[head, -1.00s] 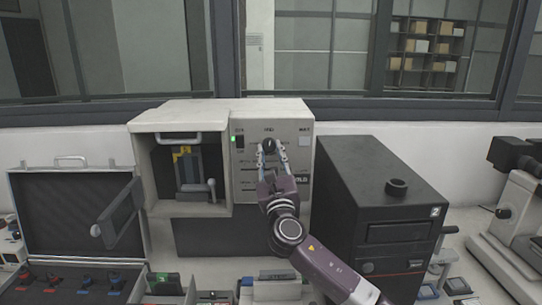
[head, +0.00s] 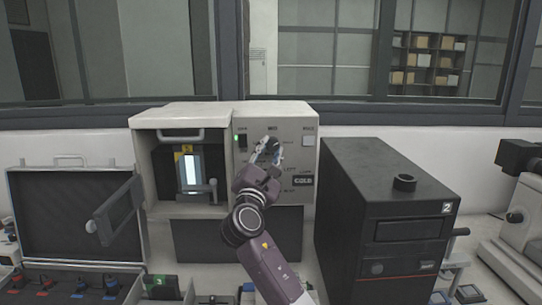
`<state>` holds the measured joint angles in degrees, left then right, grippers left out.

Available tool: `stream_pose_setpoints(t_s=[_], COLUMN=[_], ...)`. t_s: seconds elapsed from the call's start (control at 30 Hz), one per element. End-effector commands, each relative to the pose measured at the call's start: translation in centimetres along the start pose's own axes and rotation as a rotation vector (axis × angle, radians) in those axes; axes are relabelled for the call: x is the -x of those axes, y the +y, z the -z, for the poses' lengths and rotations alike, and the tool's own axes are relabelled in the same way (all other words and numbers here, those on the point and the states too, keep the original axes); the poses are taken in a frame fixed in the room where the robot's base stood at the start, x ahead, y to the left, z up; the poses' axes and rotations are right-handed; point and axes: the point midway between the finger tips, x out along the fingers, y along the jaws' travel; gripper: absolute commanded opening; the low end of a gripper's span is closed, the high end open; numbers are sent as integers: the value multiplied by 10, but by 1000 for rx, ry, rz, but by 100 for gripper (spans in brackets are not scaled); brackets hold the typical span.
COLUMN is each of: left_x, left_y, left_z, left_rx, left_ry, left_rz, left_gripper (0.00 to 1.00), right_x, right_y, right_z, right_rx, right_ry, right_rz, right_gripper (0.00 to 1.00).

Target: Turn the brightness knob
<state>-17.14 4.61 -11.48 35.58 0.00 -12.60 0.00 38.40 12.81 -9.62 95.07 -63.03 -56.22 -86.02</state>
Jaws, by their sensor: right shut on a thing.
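The mounting press (head: 240,113) is a cream box standing against the wall, with a control panel on its right half. The dark round brightness knob (head: 272,145) sits high in the middle of this panel and is partly hidden by my fingers. My right gripper (head: 269,150) is shut on the knob, its wrist tilted and its arm coming up from below. In the open chamber on the press's left, a panel (head: 192,171) glows white. A green light (head: 236,139) is lit beside a switch. My left gripper is not in view.
The chamber door (head: 116,211) is swung open to the left. An open black case (head: 72,213) with tools lies at left. A black computer tower (head: 370,197) stands close right of the press, and a microscope (head: 515,215) is at far right.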

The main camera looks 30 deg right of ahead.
Motion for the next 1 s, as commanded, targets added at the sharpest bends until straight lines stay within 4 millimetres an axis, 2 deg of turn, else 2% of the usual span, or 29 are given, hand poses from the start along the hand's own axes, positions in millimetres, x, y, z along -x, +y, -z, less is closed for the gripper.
stream_pose_setpoints(t_s=[0.43, 1.0], left_x=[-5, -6], left_y=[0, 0], left_z=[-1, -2], left_rx=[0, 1], left_ry=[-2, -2], left_rz=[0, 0], left_gripper=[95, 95], right_x=[0, 0], right_y=[3, 2], right_z=[0, -1], right_rx=[-266, -329], right_ry=[0, -1], right_rz=[112, 140], right_gripper=[2, 3])
